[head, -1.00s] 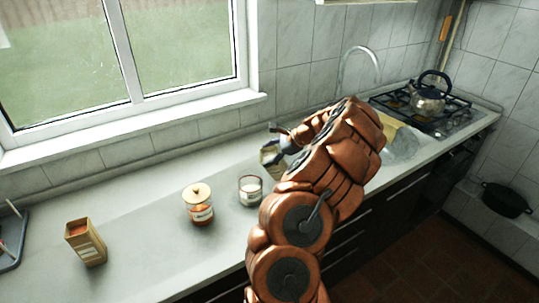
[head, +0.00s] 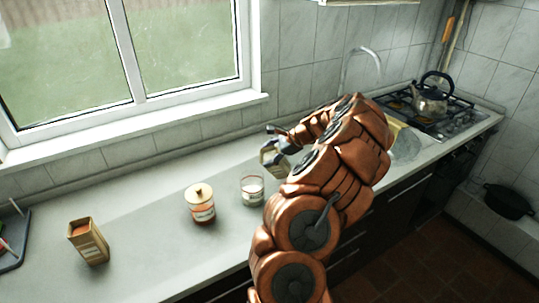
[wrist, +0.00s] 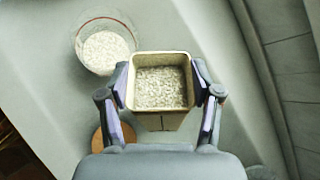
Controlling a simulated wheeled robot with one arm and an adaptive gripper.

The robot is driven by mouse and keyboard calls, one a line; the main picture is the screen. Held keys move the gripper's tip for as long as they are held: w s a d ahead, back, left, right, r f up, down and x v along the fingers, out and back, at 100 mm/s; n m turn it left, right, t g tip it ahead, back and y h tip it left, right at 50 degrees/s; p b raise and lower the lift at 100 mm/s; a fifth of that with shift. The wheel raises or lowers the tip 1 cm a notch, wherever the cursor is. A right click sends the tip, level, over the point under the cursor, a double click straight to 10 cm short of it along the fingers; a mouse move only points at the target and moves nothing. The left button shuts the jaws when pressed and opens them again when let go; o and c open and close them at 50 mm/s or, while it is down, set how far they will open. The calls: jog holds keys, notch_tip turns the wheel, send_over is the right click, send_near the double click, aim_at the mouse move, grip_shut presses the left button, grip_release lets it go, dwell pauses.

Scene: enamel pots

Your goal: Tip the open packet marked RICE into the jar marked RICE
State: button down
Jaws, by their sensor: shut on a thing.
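My gripper (wrist: 163,92) is shut on an open-topped packet (wrist: 162,121), one finger on each side. White grains show inside it. In the head view the packet (head: 274,160) is partly hidden by my gripper, and it is held above the counter, beyond the glass jar. The open glass jar (head: 252,191) has a pale label too small to read and white contents low inside. In the wrist view this jar (wrist: 104,47) lies up and left of the packet, apart from it, with white grains in it.
A lidded jar (head: 201,208) with orange contents stands left of the open jar. A second tan packet (head: 89,242) stands farther left on the counter (head: 145,215). A kettle (head: 430,100) is on the hob at right.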

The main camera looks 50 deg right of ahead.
aim_at(262, 163)
jog(key=shift+a+r+h, duration=0.3)
jog(key=shift+a+r, duration=0.1)
jog(key=shift+r, duration=0.05)
dwell(0.5)
jog(key=shift+w+a+r+n+g+h, duration=0.1)
jog(key=shift+a+r+n+g+h, duration=0.2)
jog(key=shift+a+n+h, duration=0.35)
dwell(0.3)
jog(key=shift+d+h, duration=0.1)
jog(key=shift+h, duration=0.15)
jog(key=shift+r+h+b, duration=0.1)
jog(key=shift+h+b, duration=0.25)
jog(key=shift+h, duration=0.25)
jog(key=shift+a+f+n+h+b, duration=0.35)
jog(key=shift+f+n+h+b, duration=0.1)
jog(key=shift+f+h+b, duration=0.2)
jog(key=shift+w+a+r+n+g+h+b, duration=0.1)
jog(key=shift+a+r+n+g+h+b, duration=0.2)
jog(key=shift+h, duration=0.35)
dwell(0.4)
jog(key=shift+w+a+n+h, duration=0.2)
jog(key=shift+a+n+h, duration=0.1)
jog(key=shift+a+h, duration=0.6)
dwell(0.9)
jog(key=shift+w+a+n+h+b, duration=0.1)
jog(key=shift+a+n+h+b, duration=0.65)
jog(key=shift+h+b, duration=0.45)
dwell(0.5)
